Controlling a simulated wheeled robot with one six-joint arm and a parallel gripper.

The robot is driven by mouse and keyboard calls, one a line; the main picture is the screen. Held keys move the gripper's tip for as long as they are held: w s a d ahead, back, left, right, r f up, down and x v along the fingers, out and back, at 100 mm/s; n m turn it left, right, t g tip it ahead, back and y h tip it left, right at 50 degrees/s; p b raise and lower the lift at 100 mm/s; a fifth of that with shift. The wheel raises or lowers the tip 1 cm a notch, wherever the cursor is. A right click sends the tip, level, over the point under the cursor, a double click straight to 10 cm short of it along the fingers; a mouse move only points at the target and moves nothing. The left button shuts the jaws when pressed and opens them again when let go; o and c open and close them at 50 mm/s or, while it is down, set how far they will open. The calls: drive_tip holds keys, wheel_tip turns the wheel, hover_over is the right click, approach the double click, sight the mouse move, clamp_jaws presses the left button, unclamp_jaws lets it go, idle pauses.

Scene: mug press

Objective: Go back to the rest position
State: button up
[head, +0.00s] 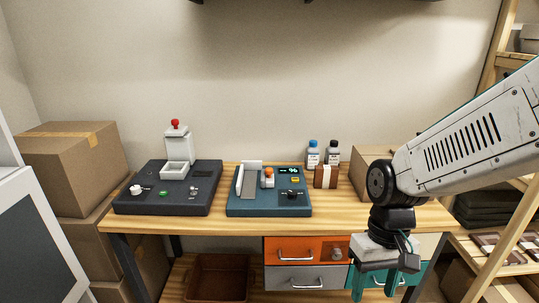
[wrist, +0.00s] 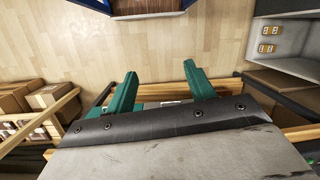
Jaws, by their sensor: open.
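My gripper (head: 375,282) hangs at the lower right of the head view, in front of the workbench drawers. Its teal fingers are apart with nothing between them. In the wrist view the gripper (wrist: 160,85) also shows open and empty, over the wooden floor. On the bench, a dark press machine (head: 168,205) with a red-knobbed upright stands at the left. A teal machine (head: 268,208) with a grey-white upright part, an orange knob and a small green display stands at the middle. My gripper is apart from both machines.
The wooden workbench (head: 400,213) carries two bottles (head: 313,156), a brown box with a white band (head: 326,177) and a cardboard box (head: 370,165). Below are orange (head: 290,248) and grey drawers and a brown bin (head: 218,275). Cardboard boxes (head: 75,160) stand left, wooden shelves right.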

drive_tip(key=s+d+r+m+t, duration=0.1)
drive_tip(key=s+d+r+t, duration=0.1)
drive_tip(key=r, duration=0.4)
drive_tip(key=s+d+r+t, duration=0.2)
drive_tip(key=s+d+r, duration=0.3)
drive_tip(key=s+r, duration=0.1)
drive_tip(key=shift+s+r+m+h, duration=0.3)
drive_tip(key=shift+s+r+m, duration=0.1)
drive_tip(key=shift+r, duration=0.25)
drive_tip(key=shift+w+a, duration=0.1)
